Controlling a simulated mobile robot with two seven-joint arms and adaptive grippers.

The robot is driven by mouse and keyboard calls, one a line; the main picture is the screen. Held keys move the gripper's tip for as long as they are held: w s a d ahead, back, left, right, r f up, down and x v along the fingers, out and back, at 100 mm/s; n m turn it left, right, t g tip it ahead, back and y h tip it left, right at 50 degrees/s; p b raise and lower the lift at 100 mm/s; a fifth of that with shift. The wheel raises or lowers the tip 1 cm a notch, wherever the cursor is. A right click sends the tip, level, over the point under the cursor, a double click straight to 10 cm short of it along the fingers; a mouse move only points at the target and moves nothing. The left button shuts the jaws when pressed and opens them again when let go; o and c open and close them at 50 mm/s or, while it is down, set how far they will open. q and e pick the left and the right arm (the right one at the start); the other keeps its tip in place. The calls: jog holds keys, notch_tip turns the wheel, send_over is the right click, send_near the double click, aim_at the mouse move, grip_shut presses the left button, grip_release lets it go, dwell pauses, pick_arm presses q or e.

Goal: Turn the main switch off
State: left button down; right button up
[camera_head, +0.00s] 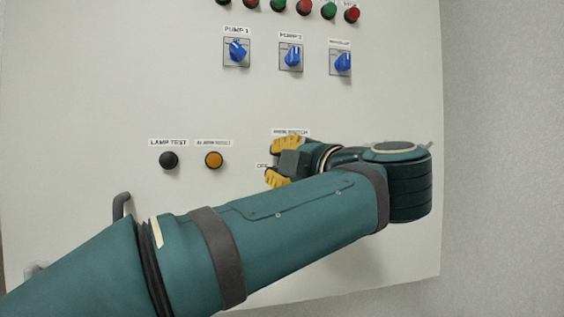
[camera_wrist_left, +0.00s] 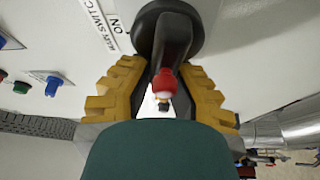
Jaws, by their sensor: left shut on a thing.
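The main switch shows in the left wrist view as a black round base (camera_wrist_left: 178,18) with a dark handle (camera_wrist_left: 171,50) and a red part (camera_wrist_left: 165,80) at its near end. Its label and an "ON" mark are beside the base. My left gripper (camera_wrist_left: 161,88) is shut on the handle, with one yellow finger on each side. In the head view my left gripper (camera_head: 280,162) is against the panel below the main switch label (camera_head: 290,132), right of the "OFF" mark. It hides the switch there, and I cannot tell the handle's exact angle. My right gripper is not in view.
The white panel (camera_head: 120,80) carries several blue knobs (camera_head: 237,51) and indicator buttons above, and a black lamp test button (camera_head: 169,160) and an orange button (camera_head: 213,160) left of the switch. A grey handle (camera_head: 121,205) sticks out at lower left. Plain wall is on the right.

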pick_arm(q)
jog(key=shift+w+f+n+g+h, duration=0.1)
jog(key=shift+f+n+g+h, duration=0.1)
jog(key=shift+n, duration=0.35)
jog(key=shift+f+n+g+h, duration=0.1)
jog(key=shift+n+g, duration=0.1)
jog(key=shift+n, duration=0.35)
jog(key=shift+r, duration=0.1)
jog(key=c, duration=0.9)
grip_release()
jog(key=shift+o, duration=0.2)
jog(key=shift+w+d, duration=0.1)
jog(key=shift+w, duration=0.15)
jog(key=shift+s, duration=0.25)
jog(key=v, duration=1.1)
jog(key=shift+s+d, duration=0.2)
jog(key=shift+d, duration=0.1)
